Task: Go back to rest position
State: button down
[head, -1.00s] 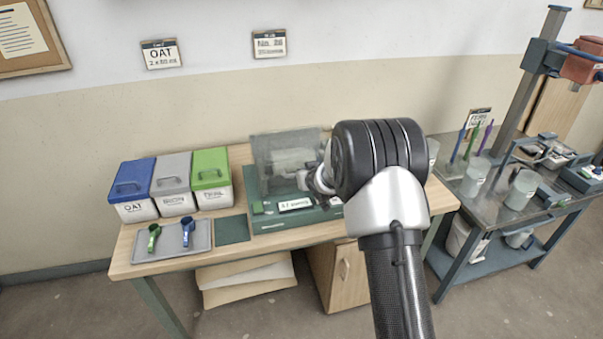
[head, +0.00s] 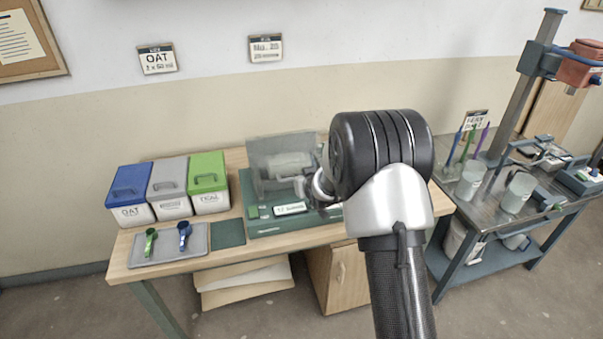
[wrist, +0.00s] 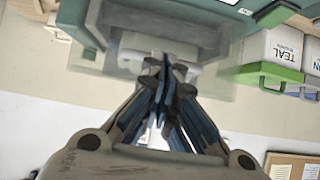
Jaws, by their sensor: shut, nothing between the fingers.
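My gripper (wrist: 163,75) shows in the wrist view with its fingers together, empty. In the head view my arm's large dark joint hides much of the gripper, which lies in front of the green machine with a clear cover (head: 283,165) on the wooden table (head: 190,263). The machine also shows at the top of the wrist view, behind the fingertips. I cannot tell the exact gap between the fingertips and the machine.
Blue (head: 131,193), grey (head: 169,188) and green (head: 208,182) lidded bins stand at the table's left. A grey tray (head: 168,255) holds a green scoop (head: 150,241) and a blue scoop (head: 184,235). A metal cart (head: 490,205) with cups and a mixer stands to the right.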

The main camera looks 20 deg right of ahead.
jog(key=s+f, duration=0.3)
jog(key=s, duration=0.2)
jog(key=s+a+r+g, duration=0.3)
jog(key=s+r, duration=1.4)
jog(key=r, duration=0.1)
jog(key=s+a+r+g, duration=0.1)
jog(key=s, duration=1.2)
jog(key=s+a+r+g, duration=0.1)
jog(key=s+a+g, duration=0.1)
jog(key=s, duration=1.1)
jog(key=shift+r+g, duration=0.3)
jog(key=shift+r, duration=0.1)
jog(key=c, duration=2.4)
grip_release()
